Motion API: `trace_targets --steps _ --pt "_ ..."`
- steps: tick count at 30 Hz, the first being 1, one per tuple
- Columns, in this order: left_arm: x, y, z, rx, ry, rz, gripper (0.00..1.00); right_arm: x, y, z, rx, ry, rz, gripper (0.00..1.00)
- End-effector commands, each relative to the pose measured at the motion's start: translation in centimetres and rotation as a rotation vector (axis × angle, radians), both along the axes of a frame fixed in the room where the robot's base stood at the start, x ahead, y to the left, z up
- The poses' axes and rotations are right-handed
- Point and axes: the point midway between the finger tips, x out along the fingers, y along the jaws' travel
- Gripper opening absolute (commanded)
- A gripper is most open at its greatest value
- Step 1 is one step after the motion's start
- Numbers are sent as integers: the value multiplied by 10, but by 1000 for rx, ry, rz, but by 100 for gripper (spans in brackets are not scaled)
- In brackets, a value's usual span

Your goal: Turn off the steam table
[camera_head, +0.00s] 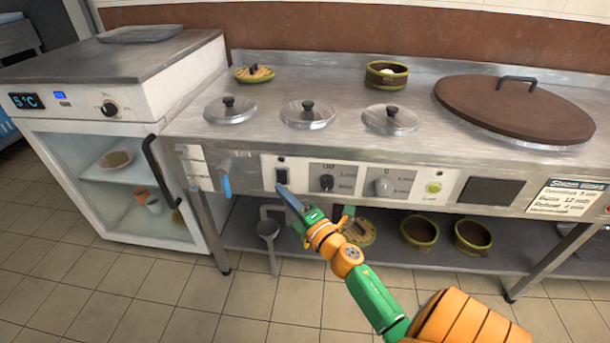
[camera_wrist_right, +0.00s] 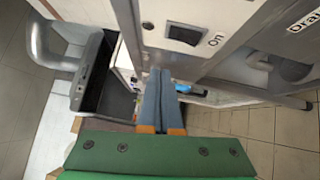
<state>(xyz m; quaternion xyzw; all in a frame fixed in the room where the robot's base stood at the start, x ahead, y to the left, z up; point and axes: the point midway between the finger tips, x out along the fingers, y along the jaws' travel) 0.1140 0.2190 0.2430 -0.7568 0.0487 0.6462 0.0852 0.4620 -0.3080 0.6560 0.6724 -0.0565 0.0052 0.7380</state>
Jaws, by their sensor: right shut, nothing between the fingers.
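The steam table (camera_head: 340,120) is a steel counter with a front control panel. A black rocker switch (camera_head: 282,176) sits at the left of the panel. In the right wrist view the switch (camera_wrist_right: 186,35) shows near the top, with the word "On" beside it. My right gripper (camera_head: 283,190) is shut and empty, its blue-grey fingertips just below the switch in the head view. In the right wrist view the closed fingers (camera_wrist_right: 160,85) point toward the panel below the switch. I cannot tell whether they touch it. My left gripper is not in view.
A dark knob (camera_head: 327,182), a grey knob (camera_head: 383,186) and a green-yellow light (camera_head: 433,187) are right of the switch. Bowls (camera_head: 419,232) stand on the lower shelf. A glass-fronted fridge (camera_head: 120,180) stands at left.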

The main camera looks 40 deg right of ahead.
Motion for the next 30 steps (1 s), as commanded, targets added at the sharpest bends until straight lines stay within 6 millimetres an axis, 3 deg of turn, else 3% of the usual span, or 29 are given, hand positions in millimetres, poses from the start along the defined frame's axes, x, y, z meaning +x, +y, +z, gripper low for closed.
trace_targets --steps 9,15,30 --pt "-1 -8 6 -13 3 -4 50 -58 4 4 1 4 -1 0" --pt "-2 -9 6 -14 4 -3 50 -86 6 6 0 3 -2 0" --pt "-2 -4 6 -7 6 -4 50 -91 7 7 0 1 0 0"
